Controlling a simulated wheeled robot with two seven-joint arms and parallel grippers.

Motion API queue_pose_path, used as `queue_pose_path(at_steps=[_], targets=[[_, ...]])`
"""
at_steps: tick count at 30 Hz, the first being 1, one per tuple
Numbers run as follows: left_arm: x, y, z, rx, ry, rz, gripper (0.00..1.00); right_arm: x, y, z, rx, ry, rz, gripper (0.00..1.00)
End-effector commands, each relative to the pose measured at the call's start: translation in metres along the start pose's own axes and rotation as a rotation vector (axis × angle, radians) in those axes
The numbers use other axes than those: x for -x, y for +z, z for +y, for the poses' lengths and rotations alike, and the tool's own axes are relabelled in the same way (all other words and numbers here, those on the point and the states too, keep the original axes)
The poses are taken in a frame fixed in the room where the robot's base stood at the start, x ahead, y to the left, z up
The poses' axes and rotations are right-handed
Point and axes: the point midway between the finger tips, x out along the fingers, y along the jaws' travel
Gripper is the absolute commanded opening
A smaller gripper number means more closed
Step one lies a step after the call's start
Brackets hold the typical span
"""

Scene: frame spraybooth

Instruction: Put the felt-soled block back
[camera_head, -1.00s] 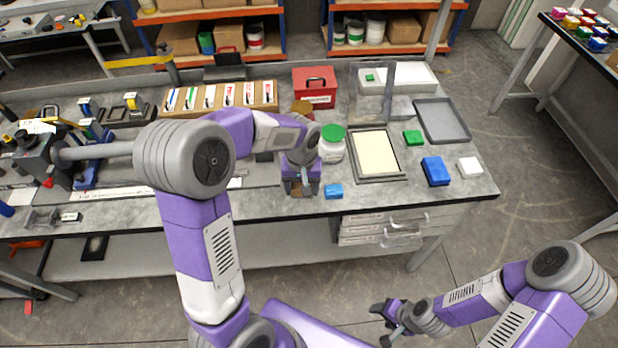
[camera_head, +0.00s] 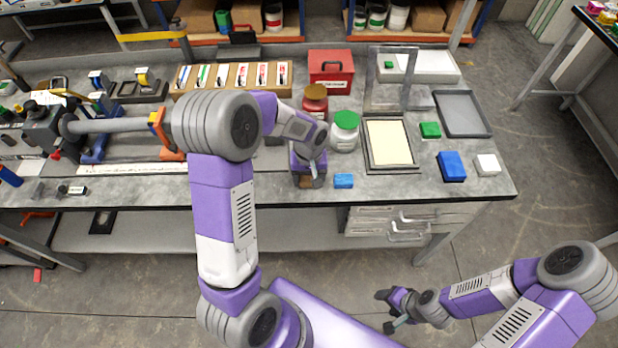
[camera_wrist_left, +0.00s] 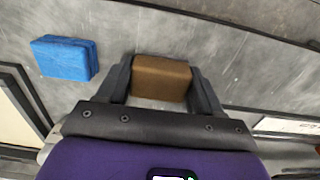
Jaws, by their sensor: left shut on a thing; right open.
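My left gripper (camera_head: 308,181) is over the front part of the workbench, near its front edge. In the left wrist view its two fingers (camera_wrist_left: 161,85) are shut on a brown block (camera_wrist_left: 160,78), one finger at each end. A lighter strip shows along the block's near side; whether its underside is felt I cannot see. In the head view the block is mostly hidden by the gripper. I cannot tell whether it touches the bench. My right gripper (camera_head: 388,311) is open and empty, low in front of the bench, over the floor.
A small blue block (camera_head: 344,181) lies just right of my left gripper, also in the left wrist view (camera_wrist_left: 64,58). A grey tray (camera_head: 463,113) lies further right.

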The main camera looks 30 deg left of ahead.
Motion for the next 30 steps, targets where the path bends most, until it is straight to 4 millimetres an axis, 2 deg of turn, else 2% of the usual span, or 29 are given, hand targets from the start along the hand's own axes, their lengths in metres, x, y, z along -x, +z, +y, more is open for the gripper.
queue_pose_path(at_steps=[8, 9, 14, 25, 30], targets=[[-0.003, 0.000, 0.000, 0.000, 0.000, 0.000, 0.41, -0.003, 0.000, 0.001, 0.000, 0.000, 0.000, 0.58], [-0.003, 0.000, 0.000, 0.000, 0.000, 0.000, 0.69, -0.003, 0.000, 0.001, 0.000, 0.000, 0.000, 0.58], [-0.002, 0.000, 0.000, 0.000, 0.000, 0.000, 0.91, -0.002, 0.000, 0.001, 0.000, 0.000, 0.000, 0.58], [0.004, 0.000, 0.000, 0.000, 0.000, 0.000, 0.91, 0.002, 0.000, -0.001, 0.000, 0.000, 0.000, 0.58], [0.033, -0.001, 0.001, 0.001, 0.003, 0.004, 0.91, 0.007, 0.000, -0.003, 0.000, 0.000, 0.000, 0.58]])
